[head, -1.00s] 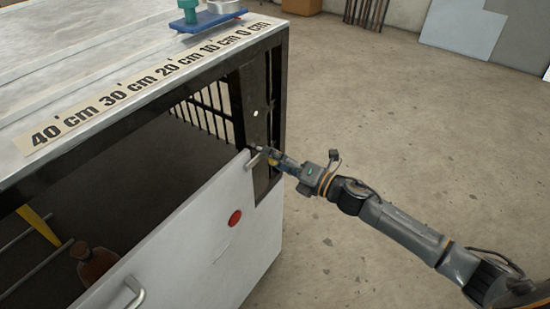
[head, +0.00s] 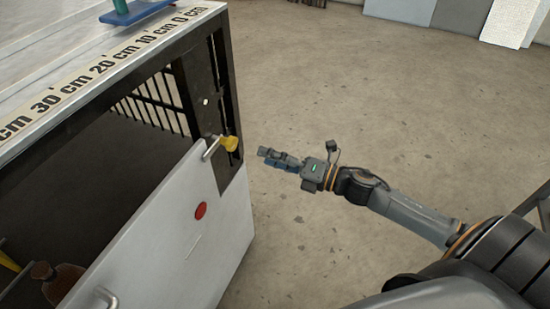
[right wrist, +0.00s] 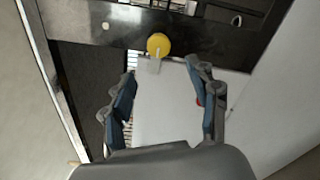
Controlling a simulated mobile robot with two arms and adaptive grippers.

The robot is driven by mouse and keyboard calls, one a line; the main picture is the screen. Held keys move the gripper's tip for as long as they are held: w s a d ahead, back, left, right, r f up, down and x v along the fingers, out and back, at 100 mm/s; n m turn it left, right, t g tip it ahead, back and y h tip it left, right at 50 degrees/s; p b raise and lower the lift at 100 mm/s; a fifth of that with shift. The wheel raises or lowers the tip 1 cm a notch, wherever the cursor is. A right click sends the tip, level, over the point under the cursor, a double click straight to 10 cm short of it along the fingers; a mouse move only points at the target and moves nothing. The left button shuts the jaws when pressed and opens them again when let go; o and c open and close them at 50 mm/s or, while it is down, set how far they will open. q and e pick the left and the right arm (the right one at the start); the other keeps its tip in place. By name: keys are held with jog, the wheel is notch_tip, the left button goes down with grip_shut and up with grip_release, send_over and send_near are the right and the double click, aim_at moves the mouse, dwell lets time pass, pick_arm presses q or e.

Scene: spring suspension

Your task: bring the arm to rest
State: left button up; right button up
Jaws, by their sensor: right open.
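My right gripper (head: 278,158) is open and empty in the head view, held over bare floor to the right of the cabinet. In the right wrist view its two fingers (right wrist: 163,92) are spread, with nothing between them but the cabinet front beyond. A yellow knob (head: 229,143) sits on the dark frame at the cabinet's right edge, beside the handle of the white panel. The knob also shows in the right wrist view (right wrist: 158,44), beyond the fingertips and apart from them. My left gripper is not in view.
The cabinet (head: 150,60) has a scale strip on top and a blue-based piece (head: 133,12). Its white front panel (head: 165,240) has a red button (head: 200,211) and stands below a dark opening with a brown bottle (head: 60,280). The concrete floor (head: 350,90) to the right is clear.

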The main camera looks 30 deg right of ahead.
jog(key=shift+s+d, duration=0.3)
jog(key=shift+s, duration=0.1)
